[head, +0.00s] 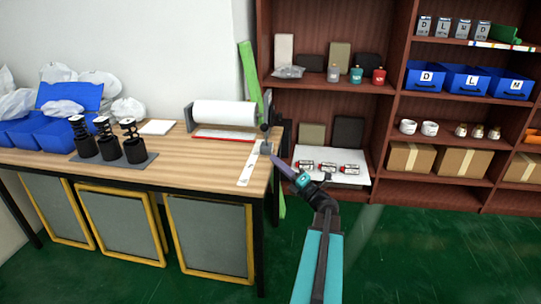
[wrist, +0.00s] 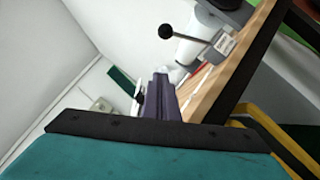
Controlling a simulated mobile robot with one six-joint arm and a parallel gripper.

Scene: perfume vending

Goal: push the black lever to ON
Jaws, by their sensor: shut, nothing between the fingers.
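The black lever (wrist: 166,31) shows in the wrist view as a ball knob on a thin rod. The rod runs from a small mount with a pale label (wrist: 225,44) beside the white roll. I cannot read the label. My gripper (head: 274,160) is at the table's right edge, close to the fitting. In the wrist view its purple fingers (wrist: 160,78) are together and empty, apart from the knob, which appears above them.
The wooden table (head: 185,165) holds the white roll (head: 224,113), a white strip (head: 248,168) and several black holders (head: 108,140) on a grey plate. A brown shelf (head: 385,120) with boxes and blue bins stands to the right. Green floor is open in front.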

